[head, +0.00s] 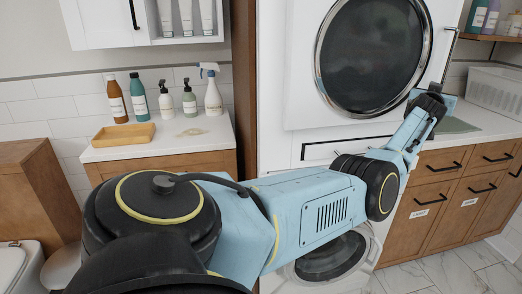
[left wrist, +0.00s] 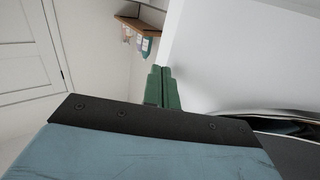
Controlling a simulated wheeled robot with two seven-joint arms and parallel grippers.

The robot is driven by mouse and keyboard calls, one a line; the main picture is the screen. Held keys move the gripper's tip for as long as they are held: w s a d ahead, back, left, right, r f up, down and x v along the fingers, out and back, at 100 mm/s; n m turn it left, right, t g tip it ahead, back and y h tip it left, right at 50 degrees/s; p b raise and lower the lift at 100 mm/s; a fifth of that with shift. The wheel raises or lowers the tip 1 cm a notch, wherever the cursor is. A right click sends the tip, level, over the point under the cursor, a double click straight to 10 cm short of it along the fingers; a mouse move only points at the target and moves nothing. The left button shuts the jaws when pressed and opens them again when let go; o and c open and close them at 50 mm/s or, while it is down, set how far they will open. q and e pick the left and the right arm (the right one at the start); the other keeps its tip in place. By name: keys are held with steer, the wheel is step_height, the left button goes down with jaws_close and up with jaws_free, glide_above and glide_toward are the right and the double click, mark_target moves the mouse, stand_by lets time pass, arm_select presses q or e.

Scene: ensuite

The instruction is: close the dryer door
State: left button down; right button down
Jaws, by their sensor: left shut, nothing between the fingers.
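The white dryer (head: 270,90) is the upper unit of a stack. Its white door panel (head: 300,60) has a round dark window (head: 370,55) with a chrome rim and stands out from the body; I cannot tell how far it is ajar. My left arm reaches across the front of the stack. Its gripper (head: 438,98) is at the door's lower right edge, partly hidden by the wrist. In the left wrist view the green fingers (left wrist: 162,88) are shut and empty, beside the white panel (left wrist: 230,55). I cannot tell whether they touch it. My right gripper is not seen.
A lower machine's round door (head: 330,258) is partly behind my arm. A right counter (head: 480,125) holds a white basket (head: 495,90), above wooden drawers (head: 440,165). On the left counter stand several bottles (head: 138,97) and a wooden tray (head: 123,136). Tiled floor (head: 450,270) is clear at lower right.

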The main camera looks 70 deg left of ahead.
arm_select(q)
steer(key=shift+a+r, duration=0.25)
steer(key=shift+a, duration=0.3)
